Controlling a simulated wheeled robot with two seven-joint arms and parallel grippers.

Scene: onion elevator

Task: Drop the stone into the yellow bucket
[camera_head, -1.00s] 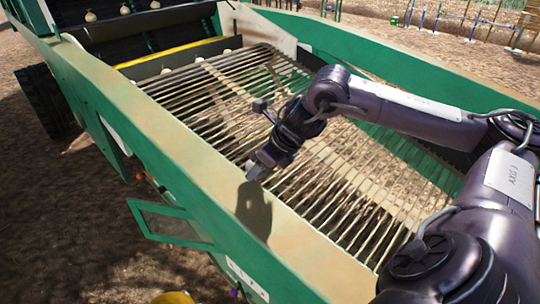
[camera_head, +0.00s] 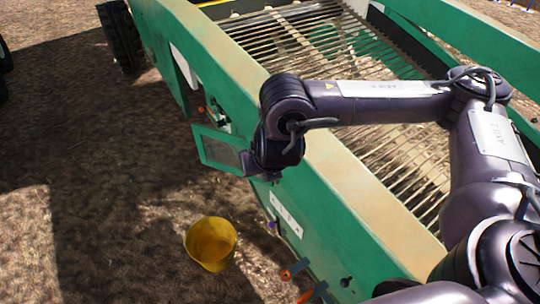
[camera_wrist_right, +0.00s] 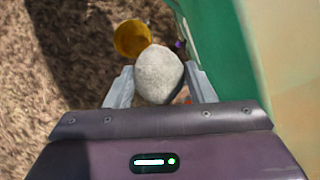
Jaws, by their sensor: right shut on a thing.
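The yellow bucket (camera_head: 211,243) stands on the ground beside the green machine in the head view. It also shows in the right wrist view (camera_wrist_right: 131,38), partly covered by the stone. The pale grey stone (camera_wrist_right: 159,75) is between the two fingers of my right gripper (camera_wrist_right: 160,88), which is shut on it. In the head view my right gripper (camera_head: 262,176) hangs over the outer side of the machine, above and to the right of the bucket. The stone cannot be made out in the head view. My left gripper is not in view.
The green machine wall (camera_head: 335,165) with its tan top edge runs diagonally beneath my right arm. The slatted conveyor (camera_head: 330,45) lies behind it. A green framed panel (camera_head: 218,150) juts out from the machine's side. Open dirt ground lies to the left of the bucket.

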